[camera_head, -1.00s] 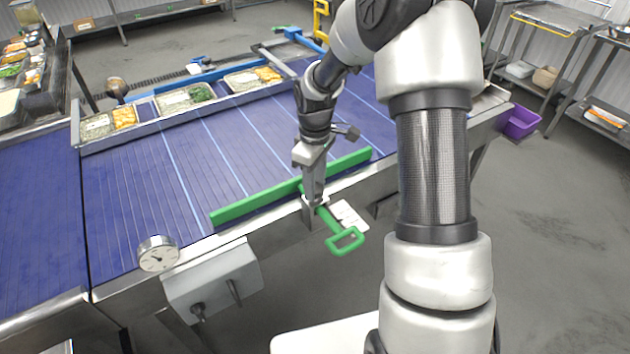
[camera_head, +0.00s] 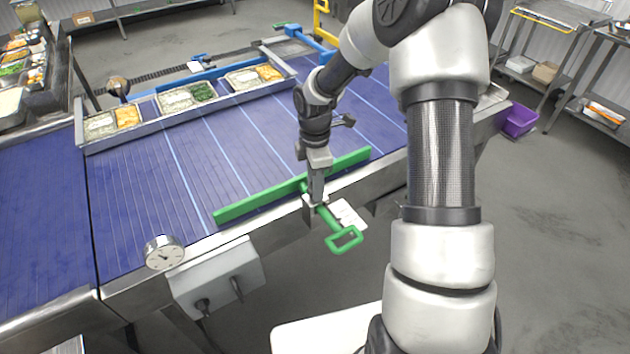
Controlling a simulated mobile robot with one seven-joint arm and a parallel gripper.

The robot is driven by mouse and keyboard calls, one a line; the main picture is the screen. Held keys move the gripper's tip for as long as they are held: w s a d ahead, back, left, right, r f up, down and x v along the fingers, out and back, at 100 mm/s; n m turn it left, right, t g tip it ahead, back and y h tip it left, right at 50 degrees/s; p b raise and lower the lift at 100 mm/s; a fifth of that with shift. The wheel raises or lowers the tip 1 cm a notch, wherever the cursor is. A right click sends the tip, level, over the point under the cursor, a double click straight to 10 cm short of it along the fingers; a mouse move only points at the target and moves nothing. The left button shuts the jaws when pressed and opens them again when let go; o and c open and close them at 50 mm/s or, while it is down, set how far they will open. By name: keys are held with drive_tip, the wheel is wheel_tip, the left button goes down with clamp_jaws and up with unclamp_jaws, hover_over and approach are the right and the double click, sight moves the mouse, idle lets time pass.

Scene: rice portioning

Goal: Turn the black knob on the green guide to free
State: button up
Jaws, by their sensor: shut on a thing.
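The green guide (camera_head: 262,200) lies along the near edge of the blue conveyor, with its green handle (camera_head: 344,239) sticking out over the front rail. My gripper (camera_head: 314,199) points down at the clamp where the handle's rod crosses the rail. It is shut at that spot, where the black knob sits. The knob itself is hidden by the fingers, so its setting cannot be seen.
A white tag (camera_head: 348,214) hangs beside the handle. Food trays (camera_head: 187,97) line the conveyor's far side. A purple bin (camera_head: 519,120) is at the right.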

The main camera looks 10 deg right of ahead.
idle(0.4)
drive_tip(key=o, duration=1)
drive_tip(key=shift+o, duration=0.2)
wheel_tip(320, 180, up, 18)
drive_tip(key=shift+f+p, duration=0.25)
drive_tip(key=shift+p, duration=0.05)
